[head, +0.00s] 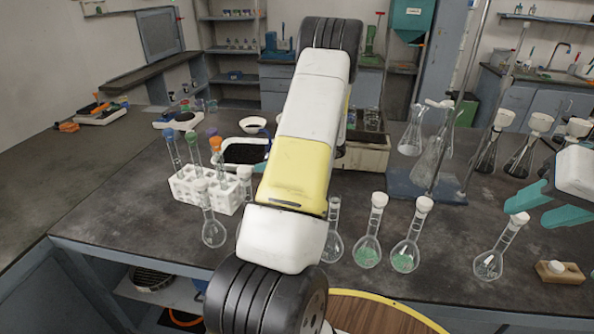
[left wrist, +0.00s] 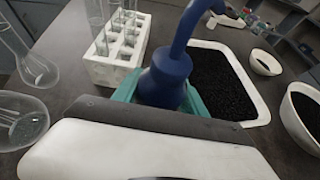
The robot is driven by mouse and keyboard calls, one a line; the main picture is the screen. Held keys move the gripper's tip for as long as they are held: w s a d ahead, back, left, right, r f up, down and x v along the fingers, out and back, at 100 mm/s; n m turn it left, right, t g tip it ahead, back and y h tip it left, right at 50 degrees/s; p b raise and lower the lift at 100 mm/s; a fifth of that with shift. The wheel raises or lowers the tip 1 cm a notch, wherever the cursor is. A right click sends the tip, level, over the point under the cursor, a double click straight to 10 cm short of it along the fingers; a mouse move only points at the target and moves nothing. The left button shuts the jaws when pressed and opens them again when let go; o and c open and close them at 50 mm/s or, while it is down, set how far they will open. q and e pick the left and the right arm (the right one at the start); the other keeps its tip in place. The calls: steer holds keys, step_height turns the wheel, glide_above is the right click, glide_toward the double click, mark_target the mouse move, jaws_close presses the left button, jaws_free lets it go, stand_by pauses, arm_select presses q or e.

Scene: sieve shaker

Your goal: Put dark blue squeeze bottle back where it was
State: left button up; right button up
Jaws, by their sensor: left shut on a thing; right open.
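The dark blue squeeze bottle (left wrist: 165,75) is in the left wrist view, its bent spout rising to the top edge. My left gripper (left wrist: 160,95) is shut on it, with a teal finger on each side. The bottle's lower part is hidden by the gripper, so I cannot tell whether it touches the table. My right gripper (head: 527,210) is open and empty at the right, near a stoppered flask (head: 490,262) and above the table.
A white rack with tubes (head: 205,190) stands left of the bottle, also in the left wrist view (left wrist: 108,68). A white tray of black granules (left wrist: 262,90) is right of it, with bowls (left wrist: 265,62) beyond. Several glass flasks (head: 368,250) line the table's front.

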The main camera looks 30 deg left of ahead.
arm_select(q)
steer(key=shift+f, duration=2.85)
steer(key=shift+f, duration=0.1)
steer(key=o, duration=0.7)
steer(key=v, duration=1.2)
